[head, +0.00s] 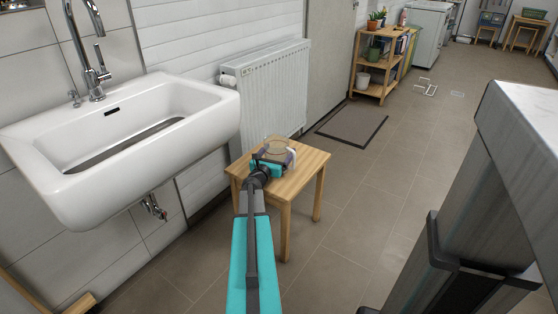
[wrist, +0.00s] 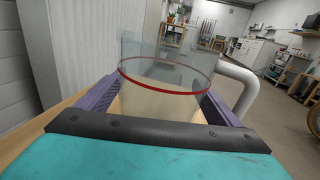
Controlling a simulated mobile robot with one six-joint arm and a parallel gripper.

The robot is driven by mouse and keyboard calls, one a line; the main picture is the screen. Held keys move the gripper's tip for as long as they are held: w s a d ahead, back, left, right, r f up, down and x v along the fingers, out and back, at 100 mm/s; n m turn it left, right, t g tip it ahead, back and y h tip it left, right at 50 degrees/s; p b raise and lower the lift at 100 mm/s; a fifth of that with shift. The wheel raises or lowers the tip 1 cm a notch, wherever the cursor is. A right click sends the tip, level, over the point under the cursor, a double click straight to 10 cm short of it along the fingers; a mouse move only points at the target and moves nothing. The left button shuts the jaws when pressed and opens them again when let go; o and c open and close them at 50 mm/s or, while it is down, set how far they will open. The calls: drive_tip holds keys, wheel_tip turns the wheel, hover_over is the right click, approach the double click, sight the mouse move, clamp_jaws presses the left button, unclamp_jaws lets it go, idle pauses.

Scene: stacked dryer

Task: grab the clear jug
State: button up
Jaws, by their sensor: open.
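The clear jug (wrist: 165,75) stands upright in the wrist view, see-through, with a red line around it and a white handle (wrist: 238,88) on its right side. In the head view the jug (head: 275,145) is on a small wooden stool (head: 310,162), partly hidden by my gripper. My gripper (wrist: 158,95) is open, with its purple fingers on either side of the jug's body. I cannot tell whether the fingers touch it. The handle lies outside the right finger.
A white sink (head: 130,150) with a tap is on the left. A white radiator (head: 270,90) stands behind the stool. A wooden shelf (head: 370,90) with plants is farther back. A grey counter (head: 500,180) is at the right. The floor between is open, with a dark mat (head: 352,123).

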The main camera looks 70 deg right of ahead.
drive_tip(key=shift+d, duration=0.7)
drive_tip(key=c, duration=0.9)
drive_tip(key=shift+o, duration=0.2)
drive_tip(key=shift+r, duration=0.2)
